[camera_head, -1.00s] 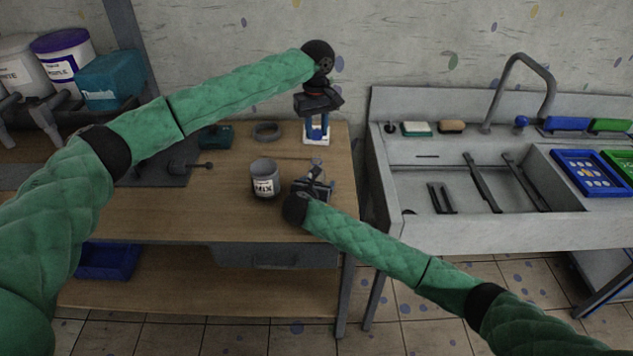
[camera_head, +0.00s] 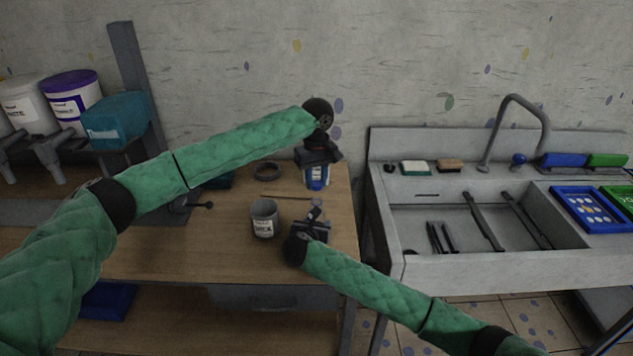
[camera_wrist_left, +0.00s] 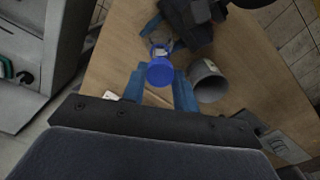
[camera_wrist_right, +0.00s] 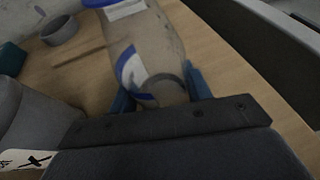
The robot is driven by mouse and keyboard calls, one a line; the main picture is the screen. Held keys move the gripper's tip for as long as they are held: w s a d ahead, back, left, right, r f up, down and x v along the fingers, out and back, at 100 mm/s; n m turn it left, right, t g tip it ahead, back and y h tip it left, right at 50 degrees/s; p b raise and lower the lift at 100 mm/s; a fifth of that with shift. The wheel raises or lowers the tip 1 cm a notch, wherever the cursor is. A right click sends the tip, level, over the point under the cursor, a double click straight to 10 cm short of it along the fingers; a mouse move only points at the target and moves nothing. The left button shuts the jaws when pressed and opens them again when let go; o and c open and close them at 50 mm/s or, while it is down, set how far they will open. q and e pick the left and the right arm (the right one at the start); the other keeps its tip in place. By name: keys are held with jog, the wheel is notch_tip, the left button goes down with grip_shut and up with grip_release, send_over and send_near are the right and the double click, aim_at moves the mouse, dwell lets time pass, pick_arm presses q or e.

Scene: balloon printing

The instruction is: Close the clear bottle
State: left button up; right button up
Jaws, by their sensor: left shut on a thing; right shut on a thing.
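The clear bottle (camera_wrist_right: 160,40), with a blue and white label, stands between the fingers of my right gripper (camera_wrist_right: 158,92), which is shut on it. That gripper (camera_head: 316,210) is low over the table in the head view, where the bottle is hard to make out. My left gripper (camera_wrist_left: 160,88) points down and is shut on the round blue cap (camera_wrist_left: 160,72). The cap is over the bottle in the left wrist view. Blue also shows at the bottle's upper end in the right wrist view (camera_wrist_right: 98,3). I cannot tell whether the cap is seated.
A grey can marked MIX (camera_head: 263,218) stands left of my right gripper. A dark ring (camera_head: 267,170) and a thin stick (camera_head: 285,196) lie farther back on the wooden table (camera_head: 190,250). A sink (camera_head: 430,218) stands at the right.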

pick_arm(q)
jog(key=shift+f, duration=0.8)
jog(key=shift+f, duration=0.9)
jog(key=shift+f, duration=0.55)
